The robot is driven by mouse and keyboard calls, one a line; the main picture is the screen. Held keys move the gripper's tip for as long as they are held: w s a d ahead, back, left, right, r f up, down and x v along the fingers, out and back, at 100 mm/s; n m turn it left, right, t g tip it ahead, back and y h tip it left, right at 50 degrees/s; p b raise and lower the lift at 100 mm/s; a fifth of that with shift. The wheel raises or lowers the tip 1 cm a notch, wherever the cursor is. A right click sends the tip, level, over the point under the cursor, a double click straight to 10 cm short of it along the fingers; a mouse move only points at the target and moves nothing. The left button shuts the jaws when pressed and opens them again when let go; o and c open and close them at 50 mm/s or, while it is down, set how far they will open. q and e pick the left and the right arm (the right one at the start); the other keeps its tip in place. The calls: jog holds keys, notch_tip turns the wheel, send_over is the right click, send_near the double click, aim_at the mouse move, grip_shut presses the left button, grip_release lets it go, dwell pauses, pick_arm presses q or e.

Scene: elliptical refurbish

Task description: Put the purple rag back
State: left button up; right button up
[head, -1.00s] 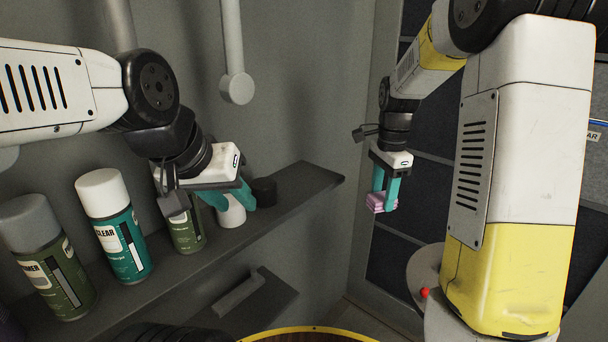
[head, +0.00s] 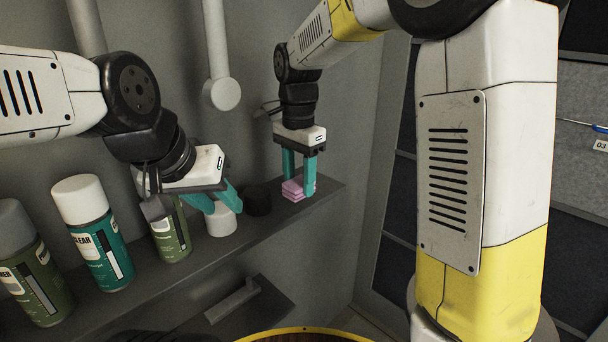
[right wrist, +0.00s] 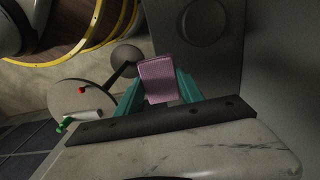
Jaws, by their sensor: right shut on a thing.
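The purple rag (head: 292,190), a small folded pink-purple pad, is between the teal fingers of my right gripper (head: 301,185). It hangs at the right end of the grey wall shelf (head: 265,222); I cannot tell whether it touches the shelf. In the right wrist view the rag (right wrist: 161,80) sits between both fingers of the gripper (right wrist: 160,92). My left gripper (head: 222,203) is further left, over the shelf by a white cylinder (head: 220,221). Its fingers look spread, with nothing clearly held.
Spray cans stand along the shelf: a dark green one (head: 40,280), a teal one (head: 103,255) and another green one (head: 172,240). A lower shelf (head: 240,305) lies below.

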jog(key=w, duration=0.4)
jog(key=w+d+f, duration=0.1)
jog(key=w, duration=0.6)
jog(key=shift+w+d+f, duration=0.15)
jog(key=shift+w+d, duration=0.05)
jog(key=shift+w, duration=0.1)
jog(key=shift+s+f, duration=0.1)
jog(key=shift+f, duration=1.55)
jog(key=shift+f, duration=0.2)
jog(key=o, duration=1.2)
